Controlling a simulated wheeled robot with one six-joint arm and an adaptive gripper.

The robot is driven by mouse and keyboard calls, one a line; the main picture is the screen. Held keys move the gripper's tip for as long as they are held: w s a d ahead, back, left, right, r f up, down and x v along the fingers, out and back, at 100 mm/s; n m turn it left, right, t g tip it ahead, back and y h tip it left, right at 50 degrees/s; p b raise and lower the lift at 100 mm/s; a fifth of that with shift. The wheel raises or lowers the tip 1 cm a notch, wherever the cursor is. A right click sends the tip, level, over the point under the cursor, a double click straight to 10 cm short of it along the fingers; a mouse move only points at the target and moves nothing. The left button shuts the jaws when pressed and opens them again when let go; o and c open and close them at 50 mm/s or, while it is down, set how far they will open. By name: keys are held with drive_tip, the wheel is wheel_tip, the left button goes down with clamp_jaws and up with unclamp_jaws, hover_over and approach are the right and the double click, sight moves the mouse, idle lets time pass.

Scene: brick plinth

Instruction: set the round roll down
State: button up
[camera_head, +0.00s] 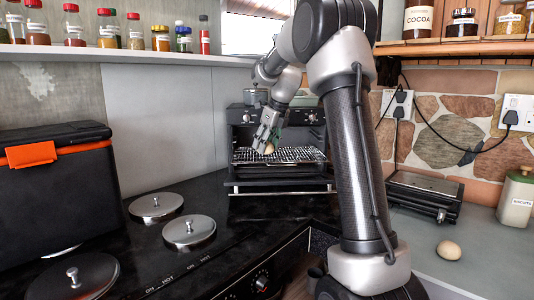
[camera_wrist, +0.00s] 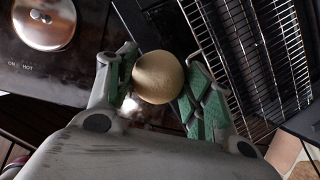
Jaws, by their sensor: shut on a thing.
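My gripper (camera_head: 266,140) is shut on a round, tan roll (camera_wrist: 158,77). In the wrist view the roll sits between the green-padded fingers. In the head view the roll (camera_head: 269,149) shows only as a small pale patch, mostly hidden by the fingers. The gripper is at the front of the small black oven, by its wire rack (camera_head: 300,154). In the wrist view the rack (camera_wrist: 250,45) lies to the right of the roll. I cannot tell whether the roll touches the rack. A second round roll (camera_head: 449,250) lies on the grey counter at the right.
The oven (camera_head: 313,117) stands in the corner with its door (camera_head: 280,189) lowered. Lidded hotplates (camera_head: 189,231) are on the dark hob at left, by a black box (camera_head: 60,200). A flat grill (camera_head: 424,194) and a biscuit jar (camera_head: 518,198) stand on the right counter.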

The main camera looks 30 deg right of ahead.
drive_tip(key=w+d, duration=0.2)
drive_tip(key=w, duration=0.2)
drive_tip(key=w+d+f, duration=0.1)
drive_tip(key=w+d, duration=0.1)
drive_tip(key=w, duration=0.2)
drive_tip(key=w+d+f, duration=0.1)
drive_tip(key=w+d, duration=0.1)
drive_tip(key=w, duration=0.2)
drive_tip(key=shift+w+f, duration=0.2)
drive_tip(key=shift+w, duration=0.05)
drive_tip(key=shift+w+f, duration=0.2)
drive_tip(key=shift+f, duration=2.15)
drive_tip(key=shift+f, duration=0.1)
drive_tip(key=o, duration=0.8)
